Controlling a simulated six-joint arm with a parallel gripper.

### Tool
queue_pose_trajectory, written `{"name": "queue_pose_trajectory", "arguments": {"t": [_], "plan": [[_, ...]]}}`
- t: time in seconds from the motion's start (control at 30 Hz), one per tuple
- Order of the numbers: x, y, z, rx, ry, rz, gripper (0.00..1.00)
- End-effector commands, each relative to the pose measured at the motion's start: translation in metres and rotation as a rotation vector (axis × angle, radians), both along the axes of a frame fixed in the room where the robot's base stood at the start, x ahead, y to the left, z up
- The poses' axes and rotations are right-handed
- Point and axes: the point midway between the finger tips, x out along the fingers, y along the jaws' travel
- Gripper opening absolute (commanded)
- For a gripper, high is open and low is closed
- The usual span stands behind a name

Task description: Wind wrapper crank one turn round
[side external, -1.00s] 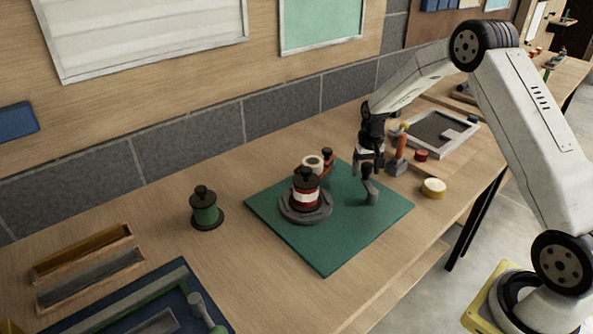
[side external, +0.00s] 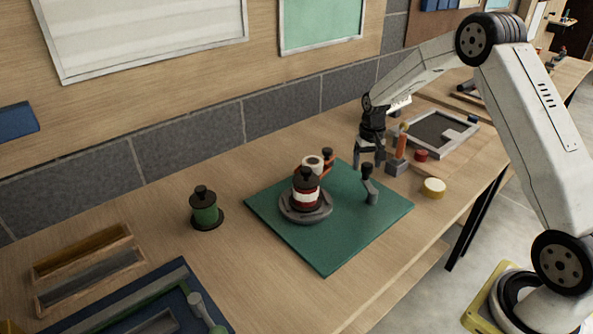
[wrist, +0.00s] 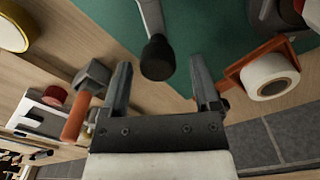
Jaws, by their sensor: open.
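The wrapper crank shows as a grey arm with a black knob (side external: 367,170), standing on the right part of a green mat (side external: 325,255). In the wrist view, the knob (wrist: 158,60) lies ahead of the fingertips, in line with the gap between them. My gripper (side external: 370,166) is open and empty, just behind the knob and apart from it. Its two fingers also show in the wrist view (wrist: 160,68). Left of the crank, a grey round turntable (side external: 305,214) carries a black spool with red and white bands (side external: 306,190).
An orange holder with a white roll (side external: 313,162) stands behind the spool. An orange-handled tool (side external: 401,147), a red cap (side external: 421,155) and a yellow-rimmed roll (side external: 434,187) are right of the mat. A green spool (side external: 205,212) stands left. The front of the mat is clear.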

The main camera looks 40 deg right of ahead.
Motion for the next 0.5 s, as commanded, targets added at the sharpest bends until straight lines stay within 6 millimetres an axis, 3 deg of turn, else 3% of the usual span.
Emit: {"name": "queue_pose_trajectory", "arguments": {"t": [0.5], "plan": [[0.000,0.000,0.026,0.000,0.000,0.000,0.79]]}}
